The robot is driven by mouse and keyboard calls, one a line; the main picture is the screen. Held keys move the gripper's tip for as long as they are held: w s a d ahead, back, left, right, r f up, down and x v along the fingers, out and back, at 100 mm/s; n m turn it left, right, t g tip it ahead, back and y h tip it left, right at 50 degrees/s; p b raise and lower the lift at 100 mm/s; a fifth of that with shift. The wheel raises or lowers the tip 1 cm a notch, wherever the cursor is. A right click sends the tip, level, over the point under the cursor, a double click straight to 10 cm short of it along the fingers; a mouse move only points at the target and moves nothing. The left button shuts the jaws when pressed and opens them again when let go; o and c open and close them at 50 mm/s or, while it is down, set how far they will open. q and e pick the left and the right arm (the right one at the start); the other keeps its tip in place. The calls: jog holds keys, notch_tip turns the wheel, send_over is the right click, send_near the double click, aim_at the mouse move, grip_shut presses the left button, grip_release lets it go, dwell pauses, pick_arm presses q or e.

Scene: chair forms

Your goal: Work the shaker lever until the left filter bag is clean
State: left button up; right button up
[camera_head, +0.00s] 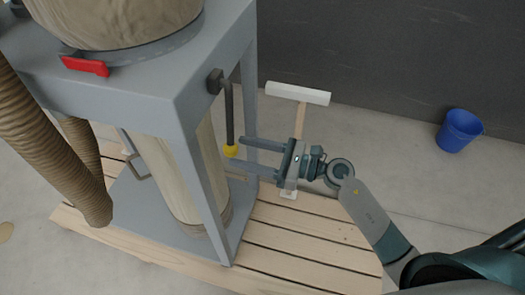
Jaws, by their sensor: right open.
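My left gripper is not in view.
The grey metal frame (150,77) stands on a slatted wooden pallet (300,240). A beige lower bag (172,180) hangs inside it. A ribbed hose (55,145) runs down at left. A white-headed T-shaped tool (298,93) is behind my gripper. A blue bucket (460,131) stands right.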

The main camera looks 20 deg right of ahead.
aim_at(237, 151)
jog(key=shift+x, duration=2.2)
jog(key=shift+c, duration=0.3)
jog(key=c, duration=0.7)
jog(key=o, duration=0.4)
jog(key=shift+d, duration=0.1)
